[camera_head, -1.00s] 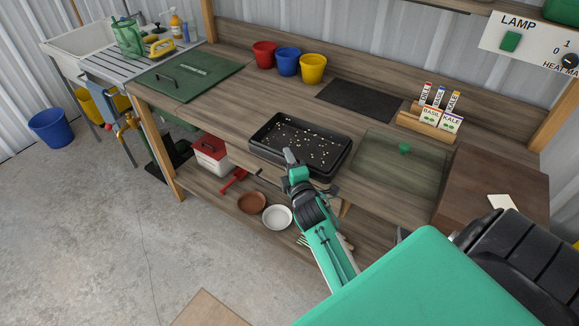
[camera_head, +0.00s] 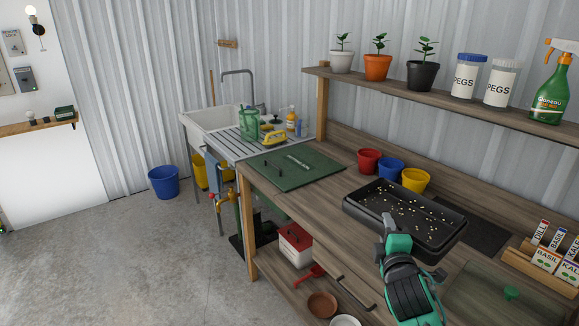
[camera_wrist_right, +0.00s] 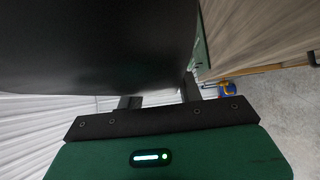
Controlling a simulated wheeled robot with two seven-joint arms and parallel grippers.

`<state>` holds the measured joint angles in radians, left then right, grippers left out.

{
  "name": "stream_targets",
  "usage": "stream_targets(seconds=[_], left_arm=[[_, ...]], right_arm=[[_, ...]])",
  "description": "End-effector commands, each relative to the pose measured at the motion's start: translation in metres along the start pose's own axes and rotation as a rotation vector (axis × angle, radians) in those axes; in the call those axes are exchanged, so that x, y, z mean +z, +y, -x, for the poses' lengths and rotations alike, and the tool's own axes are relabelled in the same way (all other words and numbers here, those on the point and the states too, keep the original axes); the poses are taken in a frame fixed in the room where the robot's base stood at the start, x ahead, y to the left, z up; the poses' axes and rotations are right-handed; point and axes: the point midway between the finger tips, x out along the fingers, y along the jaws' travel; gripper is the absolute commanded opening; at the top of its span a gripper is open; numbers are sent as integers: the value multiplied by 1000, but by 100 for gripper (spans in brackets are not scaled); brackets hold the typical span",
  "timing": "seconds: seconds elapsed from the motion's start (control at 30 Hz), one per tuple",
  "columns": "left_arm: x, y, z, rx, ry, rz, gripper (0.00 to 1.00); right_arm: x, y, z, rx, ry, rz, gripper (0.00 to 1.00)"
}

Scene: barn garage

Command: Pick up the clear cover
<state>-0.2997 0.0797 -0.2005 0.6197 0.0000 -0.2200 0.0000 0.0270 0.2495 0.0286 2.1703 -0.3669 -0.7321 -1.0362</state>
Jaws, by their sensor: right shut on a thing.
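The clear cover (camera_head: 478,290) is a see-through panel with a green knob (camera_head: 511,293). It lies flat on the bench at the lower right of the head view, partly cut off by the frame. My right gripper (camera_head: 388,222) is to its left, shut on the front rim of the black seed tray (camera_head: 452,246), which holds dark soil with pale seeds. In the right wrist view the dark tray (camera_wrist_right: 100,45) fills the upper left, at the fingers (camera_wrist_right: 160,100). My left gripper is not in view.
Red (camera_head: 369,160), blue (camera_head: 391,168) and yellow (camera_head: 415,180) pots stand at the back. A green board (camera_head: 297,168) lies left, and a seed-packet holder (camera_head: 535,268) stands right. A shelf (camera_head: 440,92) runs above.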

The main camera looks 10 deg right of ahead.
Motion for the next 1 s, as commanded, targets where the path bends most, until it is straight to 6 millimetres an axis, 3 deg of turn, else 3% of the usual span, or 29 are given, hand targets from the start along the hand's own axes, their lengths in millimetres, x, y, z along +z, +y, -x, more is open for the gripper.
stream_targets(seconds=[0.07,0.27,0.7,1.0], left_arm=[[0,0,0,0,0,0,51],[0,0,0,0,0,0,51],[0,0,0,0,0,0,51],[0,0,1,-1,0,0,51]], right_arm=[[-1,3,2,8,4,3,0],[-17,-18,20,5,41,10,0],[-77,-86,114,2,201,17,0],[-102,-104,163,8,272,5,0]])
